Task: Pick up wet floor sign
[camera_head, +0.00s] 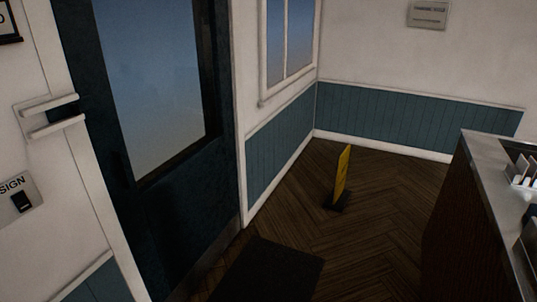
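The yellow wet floor sign (342,176) stands upright on the wooden floor, a little right of the middle of the head view. I see it nearly edge-on, so its face is hard to read. A dark patch or base (338,203) shows at its foot. Nothing touches the sign. Neither of my grippers is in the head view.
A dark mat (268,272) lies on the floor in front of a dark blue glazed door (175,190) at left. A counter with a metal top (490,165) stands at right. Bare floor (370,245) lies between. Panelled walls (420,118) meet behind the sign.

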